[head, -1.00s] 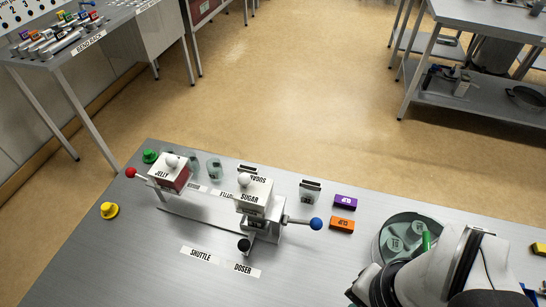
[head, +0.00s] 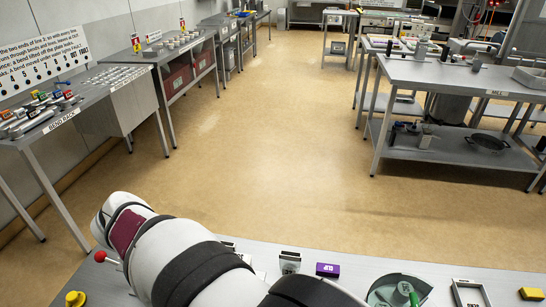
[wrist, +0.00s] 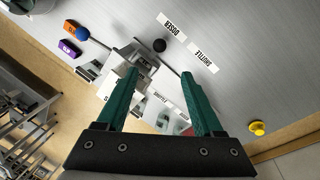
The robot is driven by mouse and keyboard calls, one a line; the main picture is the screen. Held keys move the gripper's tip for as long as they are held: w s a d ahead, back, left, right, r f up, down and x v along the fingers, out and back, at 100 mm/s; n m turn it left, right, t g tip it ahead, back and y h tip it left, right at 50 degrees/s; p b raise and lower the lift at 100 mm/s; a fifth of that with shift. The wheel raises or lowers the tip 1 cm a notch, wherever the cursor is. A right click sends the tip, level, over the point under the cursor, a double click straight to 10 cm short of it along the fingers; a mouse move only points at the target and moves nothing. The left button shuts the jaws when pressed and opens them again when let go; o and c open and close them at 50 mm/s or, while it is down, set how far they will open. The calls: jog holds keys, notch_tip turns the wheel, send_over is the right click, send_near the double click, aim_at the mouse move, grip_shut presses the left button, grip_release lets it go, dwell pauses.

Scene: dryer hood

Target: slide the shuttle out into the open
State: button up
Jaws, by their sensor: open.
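My gripper (wrist: 160,88) is open in the wrist view, its two green fingers spread over the doser machine, with nothing between the tips. The machine's black knob (wrist: 159,45) and blue ball handle (wrist: 82,33) lie beyond the fingertips. The metal body (wrist: 133,55) of the machine and its white hopper show partly behind the left finger. The SHUTTLE label (wrist: 204,56) and DOSER label (wrist: 171,25) lie on the table. I cannot make out the shuttle itself clearly. In the head view my arm hides most of the machine; its red ball handle (head: 100,256) shows at the left.
A yellow knob (head: 75,299) is at the table's left. The table around the labels is clear.

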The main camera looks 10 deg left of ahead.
jog(key=d+f, duration=0.1)
jog(key=f, duration=0.4)
jog(key=w+f, duration=0.1)
jog(key=f, duration=0.4)
jog(key=d+f, duration=0.1)
jog(key=f, duration=0.4)
jog(key=shift+w+d, duration=0.3)
grip_shut()
dwell(0.4)
